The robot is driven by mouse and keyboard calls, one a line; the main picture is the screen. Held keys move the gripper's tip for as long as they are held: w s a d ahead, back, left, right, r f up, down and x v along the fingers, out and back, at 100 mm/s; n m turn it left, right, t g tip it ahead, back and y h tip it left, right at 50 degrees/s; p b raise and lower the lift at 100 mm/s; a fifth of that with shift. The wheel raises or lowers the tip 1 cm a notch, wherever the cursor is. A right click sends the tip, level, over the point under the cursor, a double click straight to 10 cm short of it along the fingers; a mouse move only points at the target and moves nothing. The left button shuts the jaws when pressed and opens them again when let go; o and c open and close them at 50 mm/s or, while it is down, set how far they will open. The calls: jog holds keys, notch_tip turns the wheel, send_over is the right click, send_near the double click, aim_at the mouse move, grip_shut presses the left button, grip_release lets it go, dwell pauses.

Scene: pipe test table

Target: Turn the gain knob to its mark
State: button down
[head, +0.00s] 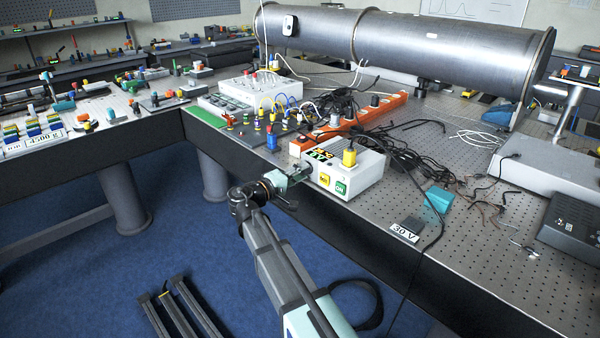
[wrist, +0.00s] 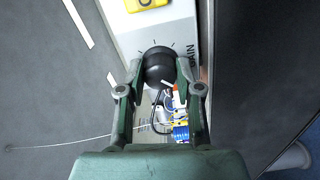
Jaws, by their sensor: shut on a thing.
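The gain knob (wrist: 159,62) is round and black, on the pale face of a box, with short dark tick marks around its far side. A short white line shows at its near edge in the wrist view. My gripper (wrist: 160,76) is shut on the knob, one green finger at each side. In the head view my gripper (head: 293,176) is at the left end of the white box (head: 368,178), and the knob is hidden there.
Black cables (head: 405,155) and an orange power strip (head: 375,115) lie behind. A teal block (head: 439,198) is to the right.

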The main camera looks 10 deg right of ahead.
dwell(0.3)
jog(key=c, duration=0.8)
grip_release()
jog(key=shift+o, duration=0.2)
jog(key=shift+a, duration=0.1)
jog(key=v, duration=1.1)
jog(key=shift+s+a, duration=0.25)
jog(key=shift+s, duration=0.1)
